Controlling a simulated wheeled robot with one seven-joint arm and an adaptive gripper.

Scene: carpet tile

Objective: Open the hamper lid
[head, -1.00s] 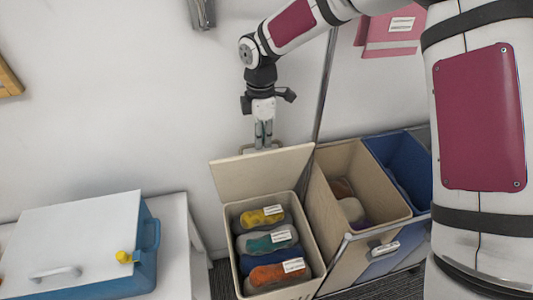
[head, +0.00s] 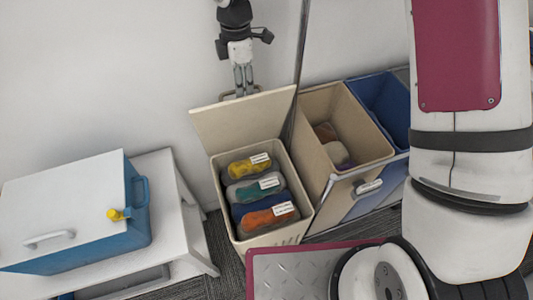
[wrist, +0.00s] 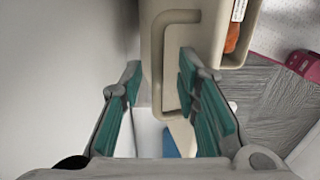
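The cream hamper (head: 229,226) stands on the floor near the wall and holds several bundled items in yellow, grey, blue and orange. Its lid (head: 243,116) is raised at the back, leaning up toward the wall, so the hamper's mouth is open. The lid's handle (wrist: 195,50) is a beige loop in the wrist view; part of it shows behind the lid's top edge in the head view. My gripper (head: 243,92) points down just behind that edge. In the wrist view my gripper (wrist: 163,98) has its green-padded fingers spread, with the handle's lower part between or beside them; contact is unclear.
An open beige bin (head: 345,130) and a blue bin (head: 384,105) stand in a metal-framed cart right of the hamper. A blue box with a white lid (head: 70,205) sits on a white table (head: 165,185) at left. The wall is close behind my gripper.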

